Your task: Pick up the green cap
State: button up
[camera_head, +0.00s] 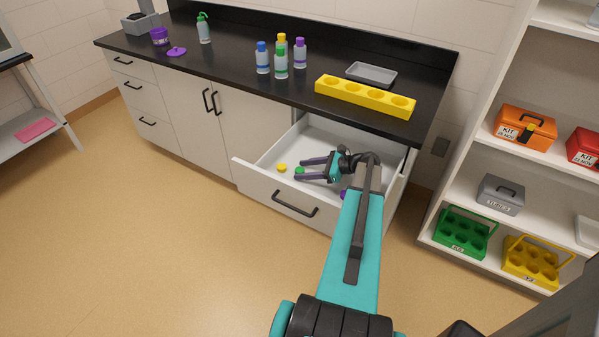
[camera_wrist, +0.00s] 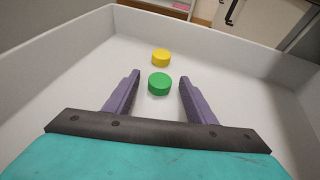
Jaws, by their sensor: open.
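The green cap (camera_head: 299,170) lies on the floor of the open drawer (camera_head: 262,192). In the wrist view the green cap (camera_wrist: 159,83) is between and slightly beyond the tips of my open fingers, with a gap on both sides. My gripper (camera_head: 300,169) is inside the drawer; in the wrist view its two purple fingers (camera_wrist: 159,82) are spread and hold nothing. A yellow cap (camera_head: 282,168) lies just beyond the green cap, and it also shows in the wrist view (camera_wrist: 161,57).
A purple cap (camera_head: 344,195) lies in the drawer, partly hidden by my arm. The drawer walls surround my gripper. On the counter above are a yellow rack (camera_head: 364,97), a grey tray (camera_head: 371,74) and several bottles (camera_head: 281,62). A shelf with carriers (camera_head: 461,232) stands at right.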

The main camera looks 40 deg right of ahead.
jog(key=c, duration=1.1)
jog(key=shift+r, duration=0.15)
notch_tip(320, 180, up, 10)
jog(key=shift+f+b, duration=0.1)
jog(key=shift+b, duration=0.8)
